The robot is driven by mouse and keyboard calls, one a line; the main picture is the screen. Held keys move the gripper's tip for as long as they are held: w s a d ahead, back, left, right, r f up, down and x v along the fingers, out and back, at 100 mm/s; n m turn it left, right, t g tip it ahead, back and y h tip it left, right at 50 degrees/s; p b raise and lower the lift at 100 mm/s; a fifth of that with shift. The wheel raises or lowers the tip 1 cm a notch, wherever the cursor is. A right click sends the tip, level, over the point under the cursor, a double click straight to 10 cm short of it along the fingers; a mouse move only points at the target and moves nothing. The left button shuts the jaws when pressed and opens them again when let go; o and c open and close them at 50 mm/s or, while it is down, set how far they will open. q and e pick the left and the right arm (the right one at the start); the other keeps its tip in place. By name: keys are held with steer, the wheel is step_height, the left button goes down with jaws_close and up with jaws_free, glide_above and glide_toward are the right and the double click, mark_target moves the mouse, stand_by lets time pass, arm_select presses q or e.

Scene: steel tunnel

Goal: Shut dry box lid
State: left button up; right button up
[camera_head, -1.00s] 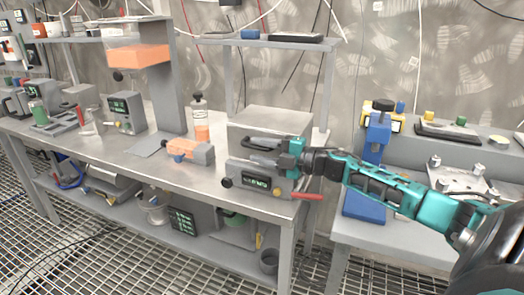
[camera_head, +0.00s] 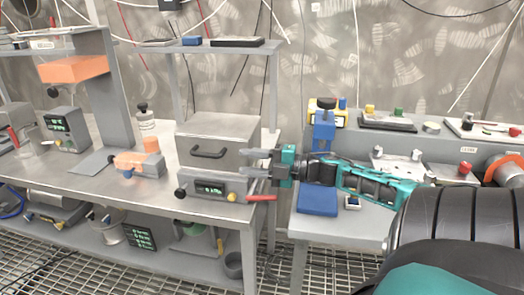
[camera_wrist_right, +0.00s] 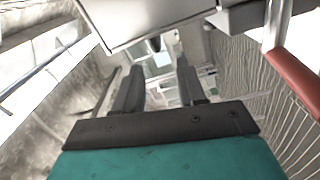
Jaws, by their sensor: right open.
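The dry box (camera_head: 216,187) is a grey metal unit near the right end of the steel bench, with a small lit display, a black knob and a red lever (camera_head: 262,198) low on its front. Its lid (camera_head: 222,124) is the upper grey part with a dark handle (camera_head: 208,153); it looks level, and no clear gap shows under it. My right gripper (camera_head: 254,163) is open and empty, pointing left at the box's right front corner, apart from the handle. Its fingers (camera_wrist_right: 158,85) look empty in the wrist view. My left gripper is out of view.
An orange device (camera_head: 138,163) and a bottle (camera_head: 147,122) stand left of the box. A shelf (camera_head: 215,47) rises behind it. A blue clamp stand (camera_head: 322,135) on the right-hand table is close behind my right arm. Bench space in front of the box is narrow.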

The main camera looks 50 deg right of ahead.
steer(key=shift+v, duration=1.4)
